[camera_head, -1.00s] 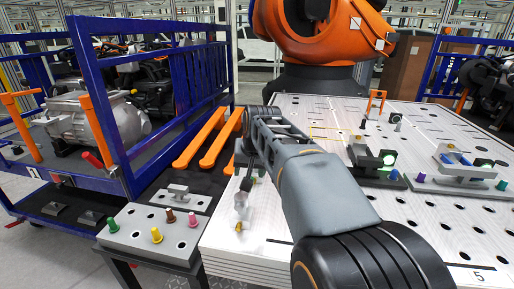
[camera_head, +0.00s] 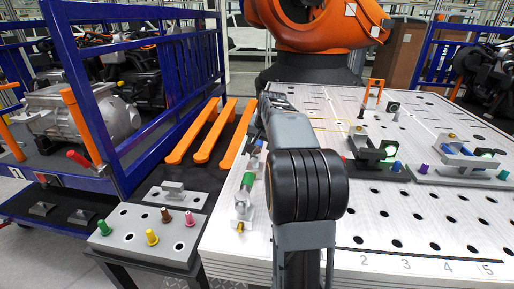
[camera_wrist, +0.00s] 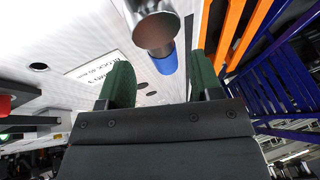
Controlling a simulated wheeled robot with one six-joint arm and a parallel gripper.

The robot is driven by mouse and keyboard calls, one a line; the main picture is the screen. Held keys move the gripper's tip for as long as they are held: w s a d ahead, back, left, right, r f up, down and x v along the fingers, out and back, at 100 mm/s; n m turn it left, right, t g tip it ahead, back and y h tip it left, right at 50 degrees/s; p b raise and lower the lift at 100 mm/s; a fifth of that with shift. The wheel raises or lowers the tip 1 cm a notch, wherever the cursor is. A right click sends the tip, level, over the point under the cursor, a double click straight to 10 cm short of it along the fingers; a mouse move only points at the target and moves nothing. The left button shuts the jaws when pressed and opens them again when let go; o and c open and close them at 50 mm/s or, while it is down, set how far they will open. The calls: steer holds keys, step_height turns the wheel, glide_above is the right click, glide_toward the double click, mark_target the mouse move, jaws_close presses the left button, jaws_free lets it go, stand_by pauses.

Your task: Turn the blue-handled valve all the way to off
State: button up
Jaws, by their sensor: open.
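The blue handle (camera_wrist: 168,62) shows in the wrist view at the end of a shiny metal cylinder (camera_wrist: 154,22). My gripper (camera_wrist: 160,82) is open, with one dark green finger on each side, and the handle appears ahead of the gap between the fingertips. I cannot tell whether a finger touches it. In the head view, a metal fitting (camera_head: 242,205) with a green band (camera_head: 247,181) stands at the left edge of the white table, left of my arm. A small blue part (camera_head: 259,144) shows above it. My gripper is hidden in the head view.
The white perforated table (camera_head: 400,225) carries fixtures with coloured knobs (camera_head: 390,152) at right. A grey block with coloured pegs (camera_head: 150,222) stands at left. Orange bars (camera_head: 205,140) and a blue cart frame (camera_head: 85,75) lie beyond it. The table's front right is clear.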

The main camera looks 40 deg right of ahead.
mark_target(258, 146)
steer(key=shift+x, duration=1.95)
steer(key=shift+a, duration=0.1)
steer(key=shift+c, duration=0.2)
jaws_close()
